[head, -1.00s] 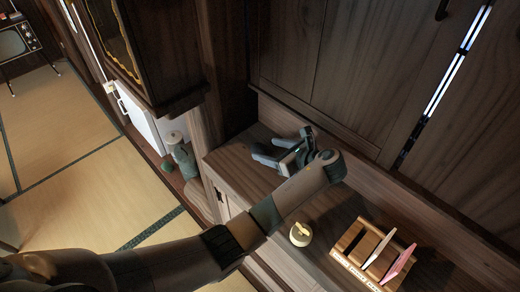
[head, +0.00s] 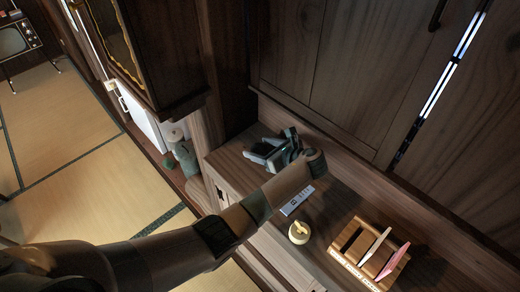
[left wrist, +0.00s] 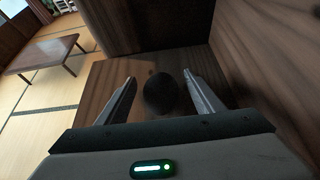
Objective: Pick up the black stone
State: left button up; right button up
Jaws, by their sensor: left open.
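The black stone (left wrist: 160,94) is a dark round shape on the wooden shelf top in the left wrist view. My left gripper (left wrist: 166,88) is open, with one finger on each side of the stone. I cannot tell whether the fingers touch it. In the head view my left gripper (head: 262,150) is over the left end of the wooden shelf (head: 232,165). There the stone is hidden by the gripper. My right gripper is not in view.
On the shelf stand a grey remote-like object (head: 297,201), a small cream pot (head: 299,232) and a wooden rack (head: 350,262) with pink and white pieces. Cabinet doors (head: 350,70) rise behind. A low table (left wrist: 44,55) stands on the tatami.

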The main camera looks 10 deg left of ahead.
aim_at(260, 148)
pick_arm(q)
jog(key=shift+c, duration=0.6)
jog(key=c, duration=1.1)
jog(key=shift+r, duration=0.15)
jog(key=shift+r+b, duration=0.5)
jog(key=shift+r, duration=0.4)
jog(key=shift+s+r+b, duration=0.15)
jog(key=shift+r+b, duration=0.1)
jog(key=shift+r, duration=0.3)
jog(key=shift+s+r+b, duration=0.15)
jog(key=shift+r+b, duration=0.05)
jog(key=shift+r, duration=0.35)
jog(key=s+d+r+b, duration=0.1)
jog(key=s+r+b, duration=0.1)
jog(key=s+r, duration=0.4)
jog(key=shift+s+d+r, duration=0.35)
jog(key=shift+s+r, duration=0.05)
jog(key=shift+s, duration=2.1)
